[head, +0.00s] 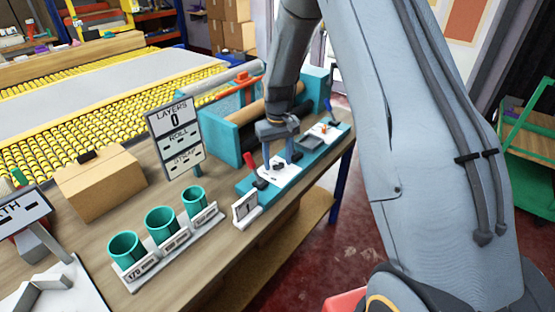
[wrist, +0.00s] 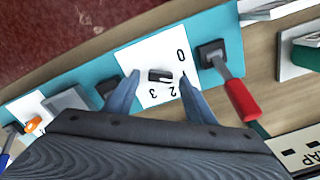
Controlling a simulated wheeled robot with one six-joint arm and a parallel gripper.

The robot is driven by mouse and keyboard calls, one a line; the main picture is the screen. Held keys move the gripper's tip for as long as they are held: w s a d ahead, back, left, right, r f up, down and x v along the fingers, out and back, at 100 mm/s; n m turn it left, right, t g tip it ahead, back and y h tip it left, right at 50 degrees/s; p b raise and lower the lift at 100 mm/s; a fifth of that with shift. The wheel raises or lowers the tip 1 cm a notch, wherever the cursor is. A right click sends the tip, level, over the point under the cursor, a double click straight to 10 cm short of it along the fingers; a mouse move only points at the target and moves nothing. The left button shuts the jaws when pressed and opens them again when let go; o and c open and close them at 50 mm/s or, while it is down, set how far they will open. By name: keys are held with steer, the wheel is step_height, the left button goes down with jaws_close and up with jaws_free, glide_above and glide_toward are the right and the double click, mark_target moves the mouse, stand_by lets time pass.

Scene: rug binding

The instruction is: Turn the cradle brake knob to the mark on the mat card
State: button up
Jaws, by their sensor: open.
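The brake knob (wrist: 160,76) is a small black knob on a white dial card (wrist: 143,53) printed with 0, 2 and 3; any 1 is not visible. The dial is fixed on a teal strip (wrist: 82,73). My gripper (wrist: 159,82) is open, with one finger on either side of the knob; I cannot tell whether they touch it. In the head view, my gripper (head: 281,163) points down over the dial card (head: 285,177). A small standing white card (head: 245,207), seemingly the mat card, bears a mark that looks like 1.
A red-handled lever (wrist: 240,98) stands close beside the dial. An orange knob (wrist: 35,124) is farther along the strip. Three teal cups (head: 160,220), a layers sign (head: 175,135) and a cardboard box (head: 100,182) stand on the bench.

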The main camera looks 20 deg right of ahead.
step_height(320, 180, up, 7)
steer(key=shift+f+b, duration=0.2)
steer(key=shift+b, duration=0.8)
steer(key=shift+r, duration=0.65)
